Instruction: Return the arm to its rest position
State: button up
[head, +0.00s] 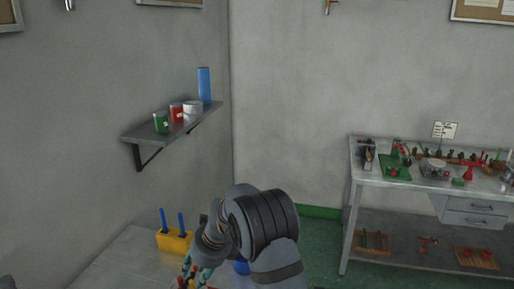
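My arm shows at the bottom middle of the head view, bent, with a thick dark ribbed joint and light grey links. Its thinner grey end part reaches left and down over the bench at lower left. I cannot make out any fingertips there, so I cannot tell whether my gripper is open or shut or holds anything.
The bench (122,262) under my arm bears a yellow holder (173,242) with blue-handled tools; teal and red handles lie close to my arm. A wall shelf (150,134) holds jars and a blue cylinder (204,85). A cluttered worktable (362,184) stands right.

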aim_at(192, 283)
jog(key=x, duration=0.4)
jog(key=shift+f, duration=0.15)
jog(key=shift+w+a+r+p, duration=0.1)
jog(key=shift+a+r+p, duration=0.05)
jog(key=shift+r+p, duration=0.2)
jog(key=shift+f, duration=0.15)
jog(key=shift+f+b, duration=0.25)
jog(key=shift+b, duration=0.2)
jog(key=v, duration=1.1)
jog(key=x, duration=1.1)
jog(key=shift+f, duration=0.25)
notch_tip(192, 283, up, 9)
jog(key=p, duration=0.6)
jog(key=shift+r+p, duration=0.2)
jog(key=shift+p, duration=0.2)
